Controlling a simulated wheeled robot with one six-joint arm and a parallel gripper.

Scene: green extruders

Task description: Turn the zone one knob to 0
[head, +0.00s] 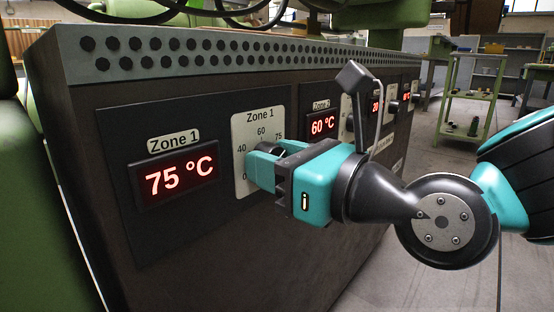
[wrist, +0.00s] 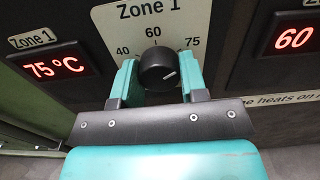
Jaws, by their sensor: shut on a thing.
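The zone one knob (wrist: 158,68) is round and black, with a pale pointer line aimed to the upper right, toward the 75 mark. The gripper hides much of the knob and the dial's lower part.
The Zone 2 display (head: 322,124) reads 60 °C, with more dials and displays farther along the dark cabinet (head: 215,255). A perforated ledge (head: 200,52) runs along its top. A green shelf cart (head: 472,95) stands at the right on open floor.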

